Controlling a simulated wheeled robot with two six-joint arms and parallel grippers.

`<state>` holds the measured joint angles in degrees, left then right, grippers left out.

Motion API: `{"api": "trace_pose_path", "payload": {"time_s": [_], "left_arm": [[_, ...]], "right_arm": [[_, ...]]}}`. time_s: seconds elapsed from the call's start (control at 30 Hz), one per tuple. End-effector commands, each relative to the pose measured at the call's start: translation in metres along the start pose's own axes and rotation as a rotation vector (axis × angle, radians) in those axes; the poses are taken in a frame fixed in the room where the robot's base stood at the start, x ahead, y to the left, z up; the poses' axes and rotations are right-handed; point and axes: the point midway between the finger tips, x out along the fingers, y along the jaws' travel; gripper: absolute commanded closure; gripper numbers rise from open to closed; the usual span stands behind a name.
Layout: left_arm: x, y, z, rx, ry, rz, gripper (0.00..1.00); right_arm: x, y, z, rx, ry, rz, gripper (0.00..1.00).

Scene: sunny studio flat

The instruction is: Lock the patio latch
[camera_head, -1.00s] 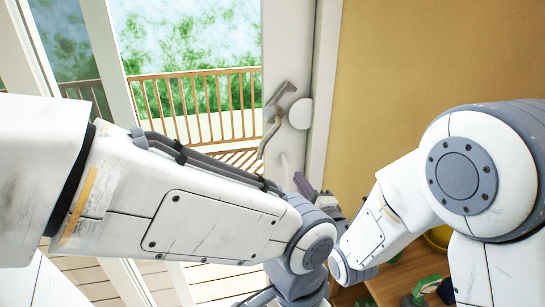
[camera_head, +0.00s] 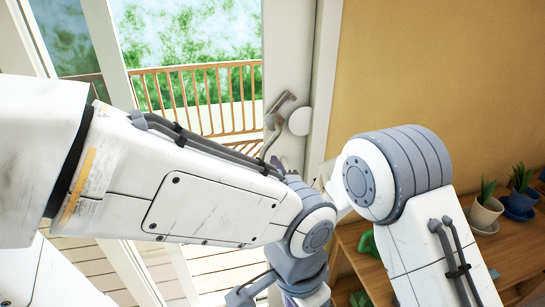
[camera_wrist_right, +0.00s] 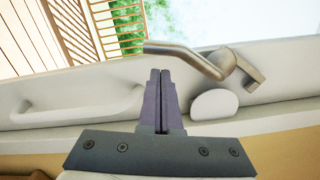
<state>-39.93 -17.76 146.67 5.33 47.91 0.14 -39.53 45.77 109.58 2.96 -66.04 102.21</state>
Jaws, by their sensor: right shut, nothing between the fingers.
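The patio latch (camera_head: 272,128) is a bent grey metal lever on the white door stile, beside a round white disc (camera_head: 300,121). In the head view its long arm hangs downward. In the right wrist view the lever (camera_wrist_right: 185,55) runs left from its pivot, with a short block on the pivot's right. My right gripper (camera_wrist_right: 161,72) is shut and empty, its dark fingertips just below the lever in that view; I cannot tell whether they touch. In the head view it is mostly hidden behind my left arm. My left gripper's fingers are not visible.
A white pull handle (camera_wrist_right: 85,118) is left of my right fingers in the wrist view. Glass door panels show a deck railing (camera_head: 195,98) outside. A wooden bench (camera_head: 515,248) with potted plants (camera_head: 485,210) stands right, below a yellow wall (camera_head: 430,70).

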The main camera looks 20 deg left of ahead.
Motion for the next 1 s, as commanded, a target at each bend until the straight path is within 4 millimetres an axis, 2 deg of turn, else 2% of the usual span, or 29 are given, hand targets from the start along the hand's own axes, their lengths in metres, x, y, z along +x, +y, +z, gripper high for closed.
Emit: {"api": "trace_pose_path", "payload": {"time_s": [0.13,0.5,1.0], "left_arm": [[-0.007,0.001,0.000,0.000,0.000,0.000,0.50],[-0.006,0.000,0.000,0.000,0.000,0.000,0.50],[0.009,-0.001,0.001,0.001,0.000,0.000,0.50]], "right_arm": [[0.002,0.000,0.009,0.000,0.001,0.001,1.00],[0.002,0.001,0.010,0.000,0.002,0.000,1.00],[0.002,0.001,0.017,0.074,0.000,-0.004,1.00]]}}
